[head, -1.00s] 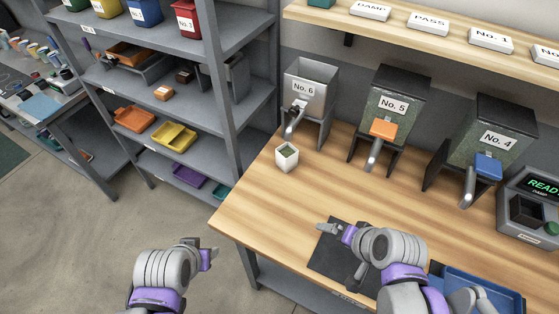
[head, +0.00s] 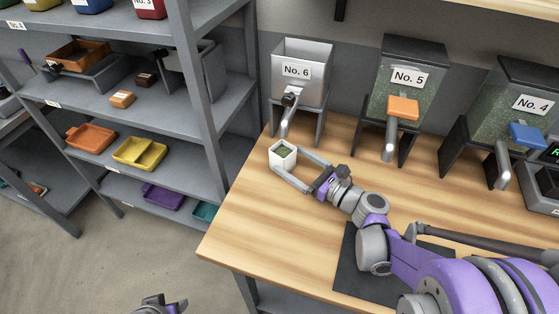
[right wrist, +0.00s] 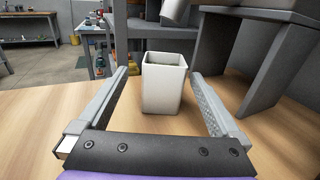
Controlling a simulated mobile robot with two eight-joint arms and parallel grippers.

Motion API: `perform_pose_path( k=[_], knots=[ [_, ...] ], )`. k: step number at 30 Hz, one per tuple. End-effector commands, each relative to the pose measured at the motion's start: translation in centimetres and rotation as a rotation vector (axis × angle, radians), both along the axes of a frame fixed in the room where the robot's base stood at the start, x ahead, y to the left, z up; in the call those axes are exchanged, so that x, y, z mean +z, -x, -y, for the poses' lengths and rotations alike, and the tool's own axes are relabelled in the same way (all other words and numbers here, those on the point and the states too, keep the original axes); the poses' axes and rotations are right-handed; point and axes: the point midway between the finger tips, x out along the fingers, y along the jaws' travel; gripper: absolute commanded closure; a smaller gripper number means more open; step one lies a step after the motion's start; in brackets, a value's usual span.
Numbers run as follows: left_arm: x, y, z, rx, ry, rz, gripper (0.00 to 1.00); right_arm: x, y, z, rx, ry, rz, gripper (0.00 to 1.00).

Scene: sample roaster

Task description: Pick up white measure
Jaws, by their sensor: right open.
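The white measure (head: 283,156) is a small square cup with green contents. It stands upright on the wooden bench, in front of the No. 6 hopper. My right gripper (head: 290,166) is open, with its two fingers reaching to the cup. In the right wrist view the white measure (right wrist: 165,84) stands between the two spread fingers (right wrist: 160,88), with a gap visible on each side. My left gripper (head: 165,304) is low at the bottom edge of the head view, mostly cut off, and its jaws cannot be made out.
The No. 6 hopper (head: 302,72) stands just behind the cup, its spout close above. The No. 5 hopper (head: 412,76) and No. 4 hopper (head: 515,105) stand to the right. A dark mat (head: 350,270) lies under my right arm. A grey shelf rack (head: 200,90) is at left.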

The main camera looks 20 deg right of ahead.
Motion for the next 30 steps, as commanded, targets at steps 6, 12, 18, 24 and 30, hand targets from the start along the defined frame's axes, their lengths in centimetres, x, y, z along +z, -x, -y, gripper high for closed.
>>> perform_pose_path(
  k=[6, 12, 18, 24, 30],
  knots=[
    [0.0, 0.0, 0.0, 0.0, 0.0, 0.0, 0.5, 0.0, -1.8, -1.2, 0.001, 0.001, 0.0, 0.0],
    [-0.1, 0.0, 0.0, 0.0, 0.0, 0.0, 0.5, -0.2, -3.3, -1.9, 0.002, 0.003, -0.001, 0.0],
    [-0.2, 0.0, 0.0, 0.0, 0.0, -0.001, 0.5, -0.3, -6.0, -3.4, 0.003, 0.002, 0.0, 0.0],
    [-0.2, 0.0, 0.0, 0.0, 0.0, -0.001, 0.5, -0.3, -6.5, -3.7, 0.0, 0.004, 0.0, 0.0],
    [-0.2, 0.0, 0.0, 0.0, 0.0, -0.001, 0.5, -0.3, -6.5, -3.7, 0.0, 0.004, 0.0, 0.22]
  ],
)
